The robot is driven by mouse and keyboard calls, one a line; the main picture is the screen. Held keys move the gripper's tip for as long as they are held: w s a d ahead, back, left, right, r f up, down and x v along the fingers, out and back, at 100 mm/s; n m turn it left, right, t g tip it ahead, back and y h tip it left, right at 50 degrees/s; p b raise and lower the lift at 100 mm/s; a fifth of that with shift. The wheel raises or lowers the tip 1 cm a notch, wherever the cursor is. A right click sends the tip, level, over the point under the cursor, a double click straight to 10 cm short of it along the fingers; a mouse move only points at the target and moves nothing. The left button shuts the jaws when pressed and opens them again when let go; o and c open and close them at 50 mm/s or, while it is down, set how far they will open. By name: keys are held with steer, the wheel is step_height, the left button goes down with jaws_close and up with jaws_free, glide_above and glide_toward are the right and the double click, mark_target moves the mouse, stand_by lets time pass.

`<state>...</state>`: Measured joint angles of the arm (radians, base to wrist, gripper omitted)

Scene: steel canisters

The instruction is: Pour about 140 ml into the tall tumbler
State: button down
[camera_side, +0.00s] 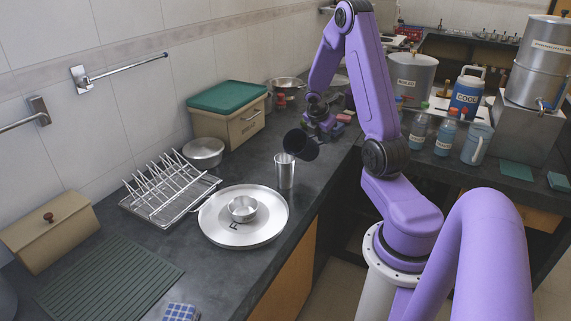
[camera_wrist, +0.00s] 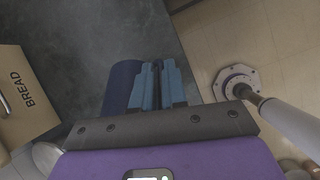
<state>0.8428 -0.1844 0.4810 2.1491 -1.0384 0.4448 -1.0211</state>
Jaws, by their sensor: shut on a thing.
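The tall steel tumbler (camera_side: 285,174) stands upright on the dark counter, just right of the large round tray. My gripper (camera_side: 318,127) is shut on a dark navy cup-shaped vessel (camera_side: 301,146). It holds the vessel tilted, its dark mouth facing left and toward the side camera, just above and right of the tumbler's rim. I cannot tell whether the two touch. No stream shows, and the liquid level in either is hidden. In the wrist view, the blue fingers (camera_wrist: 156,86) are close together beside the navy vessel (camera_wrist: 120,88); the tumbler cannot be made out there.
A round steel tray (camera_side: 214,232) holds a small bowl (camera_side: 243,209). A wire dish rack (camera_side: 166,190), a lidded steel pot (camera_side: 204,152) and a green-lidded bread box (camera_side: 236,127) stand left and behind. Bottles and a blue cooler (camera_side: 466,96) stand at right. The counter's front edge is near the tumbler.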

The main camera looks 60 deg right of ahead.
steer(key=shift+w+d+r+n+t+h+p, duration=0.15)
steer(key=shift+w+r+n+t+p, duration=0.1)
steer(key=shift+w+p, duration=0.2)
steer(key=shift+w+d+r+n+t+h+p, duration=0.15)
steer(key=shift+w+n+p, duration=0.1)
steer(key=shift+w+p, duration=0.15)
steer(key=shift+a+p, duration=0.1)
steer(key=shift+p, duration=0.2)
steer(key=shift+s+a+f+p, duration=0.1)
steer(key=shift+f+p, duration=0.1)
steer(key=shift+p, duration=0.3)
steer(key=shift+s+f, duration=0.1)
steer(key=shift+s+a+r+n+g+h, duration=0.2)
steer(key=shift+n+g+h, duration=0.1)
steer(key=shift+g+h, duration=0.3)
steer(key=shift+w+a+r+h, duration=0.25)
steer(key=shift+h, duration=0.15)
steer(key=shift+s+a+r+h, duration=0.2)
steer(key=shift+a+r+h, duration=0.1)
steer(key=shift+r, duration=0.05)
stand_by(0.6)
steer(key=shift+s, duration=0.1)
